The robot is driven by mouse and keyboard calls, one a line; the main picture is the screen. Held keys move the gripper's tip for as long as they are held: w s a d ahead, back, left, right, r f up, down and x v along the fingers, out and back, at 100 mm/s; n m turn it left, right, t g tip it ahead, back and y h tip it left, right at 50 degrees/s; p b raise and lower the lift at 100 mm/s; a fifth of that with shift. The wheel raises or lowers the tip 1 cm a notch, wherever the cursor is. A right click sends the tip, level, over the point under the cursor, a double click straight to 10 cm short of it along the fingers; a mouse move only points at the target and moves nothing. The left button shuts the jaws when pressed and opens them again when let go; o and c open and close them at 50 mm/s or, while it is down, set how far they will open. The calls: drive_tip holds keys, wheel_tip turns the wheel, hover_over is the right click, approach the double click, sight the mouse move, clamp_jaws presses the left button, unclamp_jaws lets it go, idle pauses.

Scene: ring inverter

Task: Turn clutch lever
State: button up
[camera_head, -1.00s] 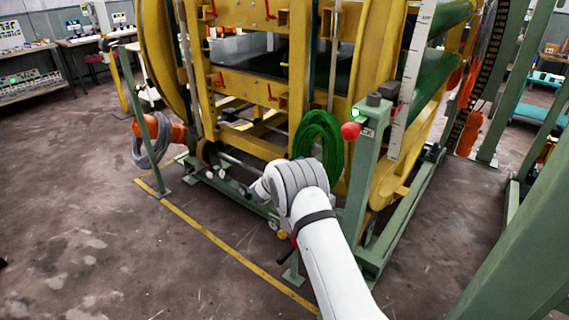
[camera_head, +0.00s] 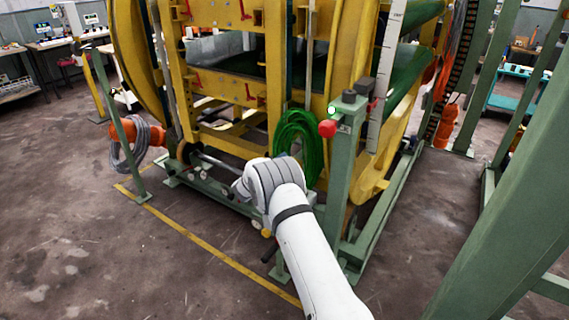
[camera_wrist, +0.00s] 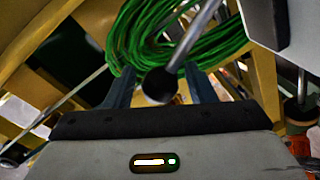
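In the wrist view a metal rod with a round black knob (camera_wrist: 160,86), which looks like the clutch lever, slants down from the upper right. My gripper (camera_wrist: 160,82) is open, with one dark finger on each side of the knob and a gap on both sides. Whether the knob lies between the fingers in depth or beyond them I cannot tell. In the head view my white arm reaches toward the low front of the yellow machine (camera_head: 272,58); it hides my gripper, and I cannot make out the lever there.
A coiled green hose (camera_head: 293,132) hangs on the machine, also behind the knob in the wrist view (camera_wrist: 135,40). A green post (camera_head: 345,165) with a red button (camera_head: 327,128) stands right of my arm.

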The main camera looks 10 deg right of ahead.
drive_tip(key=shift+a, duration=0.1)
drive_tip(key=v, duration=0.7)
drive_tip(key=shift+s+a+r+b, duration=0.1)
drive_tip(key=shift+s+a+b, duration=0.05)
drive_tip(key=shift+s+b, duration=0.2)
wheel_tip(320, 180, up, 10)
drive_tip(key=y, duration=0.6)
drive_tip(key=s+r+g+y, duration=0.1)
drive_tip(key=s+r+y, duration=0.4)
drive_tip(key=s+r, duration=0.45)
drive_tip(key=s+d+f+m+g, duration=0.1)
drive_tip(key=s+d+g, duration=0.2)
drive_tip(key=s, duration=1)
drive_tip(key=s+d+f+m+g+p, duration=0.1)
drive_tip(key=s+d+m+g, duration=0.1)
drive_tip(key=s, duration=1.2)
drive_tip(key=s+d+f+m+g, duration=0.1)
drive_tip(key=s+d+g, duration=0.3)
drive_tip(key=s, duration=0.9)
drive_tip(key=shift+s+m+g+h, duration=0.3)
drive_tip(key=shift+m+g+h, duration=0.1)
